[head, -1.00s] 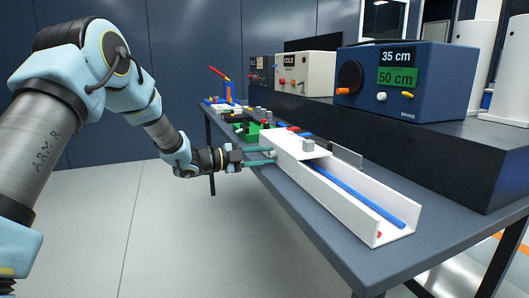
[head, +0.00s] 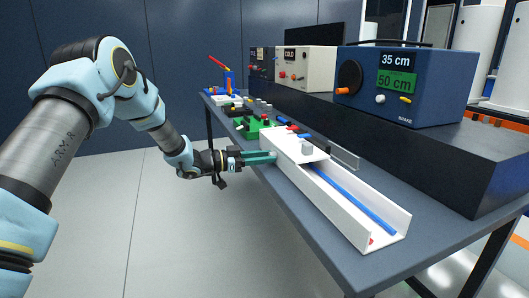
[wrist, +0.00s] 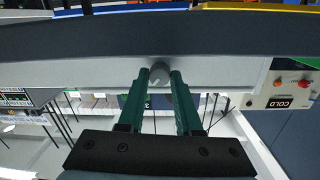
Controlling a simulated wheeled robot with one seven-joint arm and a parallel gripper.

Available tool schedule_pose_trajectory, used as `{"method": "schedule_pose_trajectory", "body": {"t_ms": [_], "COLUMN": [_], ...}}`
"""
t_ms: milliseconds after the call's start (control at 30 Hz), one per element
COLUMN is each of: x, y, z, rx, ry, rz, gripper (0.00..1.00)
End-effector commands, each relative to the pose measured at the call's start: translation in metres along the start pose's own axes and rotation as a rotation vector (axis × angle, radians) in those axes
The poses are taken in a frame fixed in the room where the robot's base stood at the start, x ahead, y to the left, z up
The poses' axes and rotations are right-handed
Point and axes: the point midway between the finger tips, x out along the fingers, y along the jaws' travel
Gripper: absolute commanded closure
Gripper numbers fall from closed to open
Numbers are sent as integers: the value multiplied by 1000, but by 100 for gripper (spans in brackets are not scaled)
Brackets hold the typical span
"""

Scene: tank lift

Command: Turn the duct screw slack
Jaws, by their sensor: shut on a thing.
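The duct screw (wrist: 159,73) is a small grey round head on the side of the white duct. My gripper (wrist: 159,78) has its two green fingers shut on it, one on each side, in the wrist view. In the head view, my gripper (head: 273,157) reaches the left side of the white duct (head: 335,207) near its far end. The screw is mostly hidden by the fingers there.
The duct lies along the left edge of a dark table (head: 300,222). A blue box (head: 405,85) with 35 cm and 50 cm displays stands on a raised shelf behind. Green parts (head: 252,125) lie beyond the duct. The floor left of the table is clear.

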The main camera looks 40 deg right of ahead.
Motion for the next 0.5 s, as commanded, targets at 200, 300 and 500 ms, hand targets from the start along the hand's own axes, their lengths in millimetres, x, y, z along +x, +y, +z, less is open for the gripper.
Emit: {"method": "schedule_pose_trajectory", "body": {"t_ms": [200,300,500], "x": [-1,-1,-1], "y": [-1,-1,0], "z": [0,1,1], "rx": [-207,-300,-469], "ry": [6,10,19], "rz": [6,11,19], "gripper": [100,100,100]}}
